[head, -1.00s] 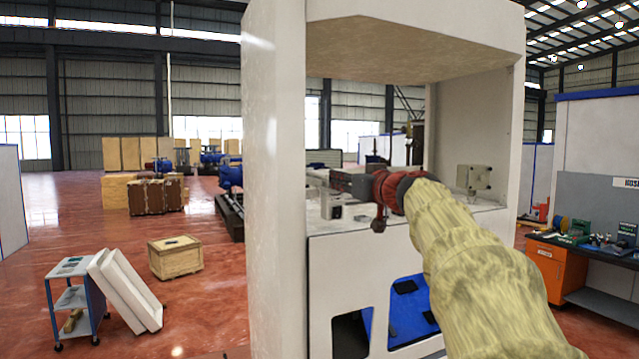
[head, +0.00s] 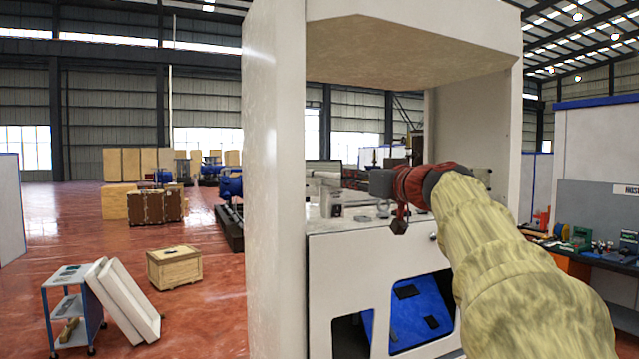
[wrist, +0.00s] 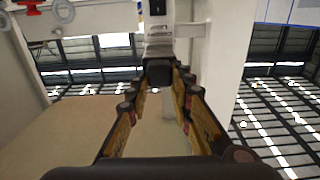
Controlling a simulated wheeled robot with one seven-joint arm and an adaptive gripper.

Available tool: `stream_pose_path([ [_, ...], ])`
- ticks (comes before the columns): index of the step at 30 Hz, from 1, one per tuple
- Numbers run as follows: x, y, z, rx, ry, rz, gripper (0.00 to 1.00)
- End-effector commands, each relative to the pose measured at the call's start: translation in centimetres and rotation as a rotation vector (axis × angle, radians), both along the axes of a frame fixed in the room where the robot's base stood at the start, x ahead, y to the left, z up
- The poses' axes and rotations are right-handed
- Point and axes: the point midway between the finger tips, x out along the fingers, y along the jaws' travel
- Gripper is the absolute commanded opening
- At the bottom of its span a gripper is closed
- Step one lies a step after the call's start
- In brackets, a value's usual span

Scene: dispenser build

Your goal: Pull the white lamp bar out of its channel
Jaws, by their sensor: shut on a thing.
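The task's white lamp bar is hard to make out. In the wrist view my gripper (wrist: 162,78) has both fingers closed in around a small dark block at their tips, and a white piece (wrist: 159,50) shows just beyond it. I take the held thing to be the lamp bar, though most of it is hidden by the fingers. In the head view my gripper (head: 381,183) is small and dark, inside the open bay of the white machine cabinet (head: 275,180). The channel cannot be told apart in either view.
A small grey box (head: 332,204) stands on the bay's counter, left of my gripper. The cabinet's left post and top frame the bay. A blue-lined opening lies below the counter. A trolley (head: 68,300), leaning white panels (head: 128,300) and a wooden crate (head: 174,267) stand on the floor at left.

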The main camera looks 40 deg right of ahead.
Motion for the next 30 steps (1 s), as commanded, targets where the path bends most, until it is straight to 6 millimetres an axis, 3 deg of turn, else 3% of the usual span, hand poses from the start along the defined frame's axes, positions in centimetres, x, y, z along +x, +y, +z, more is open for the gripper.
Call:
stream_pose_path([
  [30, -6.4, 1.5, 0.0, -0.003, -0.002, -0.002, 0.0],
])
